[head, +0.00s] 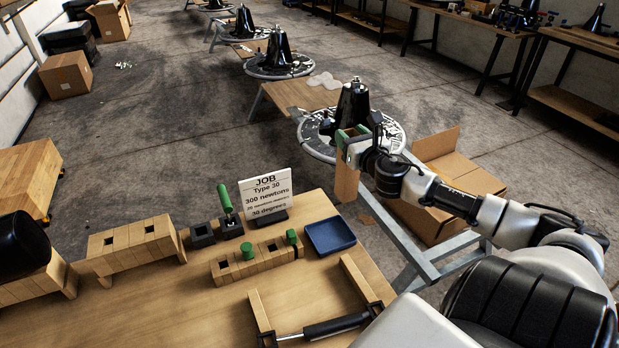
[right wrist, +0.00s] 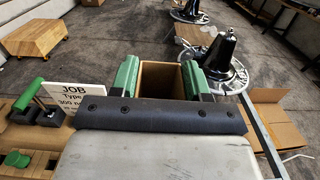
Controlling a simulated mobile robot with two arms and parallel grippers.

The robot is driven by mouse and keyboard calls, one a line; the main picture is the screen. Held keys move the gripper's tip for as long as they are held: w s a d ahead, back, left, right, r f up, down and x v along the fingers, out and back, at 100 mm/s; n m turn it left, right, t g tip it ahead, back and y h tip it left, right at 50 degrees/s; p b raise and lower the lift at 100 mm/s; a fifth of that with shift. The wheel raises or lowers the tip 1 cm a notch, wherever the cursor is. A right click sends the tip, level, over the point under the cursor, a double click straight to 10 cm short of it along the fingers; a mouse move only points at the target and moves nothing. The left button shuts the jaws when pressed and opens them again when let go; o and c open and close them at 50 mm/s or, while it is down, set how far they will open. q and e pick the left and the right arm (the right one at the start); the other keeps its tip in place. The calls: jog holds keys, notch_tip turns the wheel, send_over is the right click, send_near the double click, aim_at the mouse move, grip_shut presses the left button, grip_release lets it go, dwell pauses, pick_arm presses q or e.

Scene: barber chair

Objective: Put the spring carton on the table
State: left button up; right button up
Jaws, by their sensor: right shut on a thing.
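My right gripper (head: 352,135) has green fingers and is shut on a tall, narrow tan carton (head: 347,181), which I take to be the spring carton. The carton hangs upright below the fingers. In the head view it appears just beyond the far right corner of the wooden table (head: 160,310), in the air. In the right wrist view the carton (right wrist: 160,77) shows between the two green fingers, with its top open; its contents cannot be made out. My left gripper is not in view.
On the table stand a JOB sign (head: 265,192), a blue tray (head: 330,236), a wooden block with green knobs (head: 256,262), a slotted wooden rack (head: 130,245) and a wooden frame with a black cylinder (head: 336,325). An open cardboard box (head: 440,225) is beyond the table's right edge.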

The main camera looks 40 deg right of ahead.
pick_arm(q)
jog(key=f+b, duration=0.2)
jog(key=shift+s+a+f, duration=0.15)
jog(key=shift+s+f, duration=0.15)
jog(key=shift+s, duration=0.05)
pick_arm(e)
jog(key=w+a+f, duration=0.2)
jog(key=w+f, duration=0.8)
jog(key=w, duration=0.1)
jog(key=shift+a+f, duration=0.2)
jog(key=shift+f, duration=0.2)
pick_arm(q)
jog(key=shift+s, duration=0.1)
pick_arm(e)
jog(key=o, duration=0.7)
jog(key=shift+f+b, duration=0.15)
jog(key=shift+b, duration=0.25)
jog(key=o, duration=0.5)
jog(key=shift+c, duration=0.2)
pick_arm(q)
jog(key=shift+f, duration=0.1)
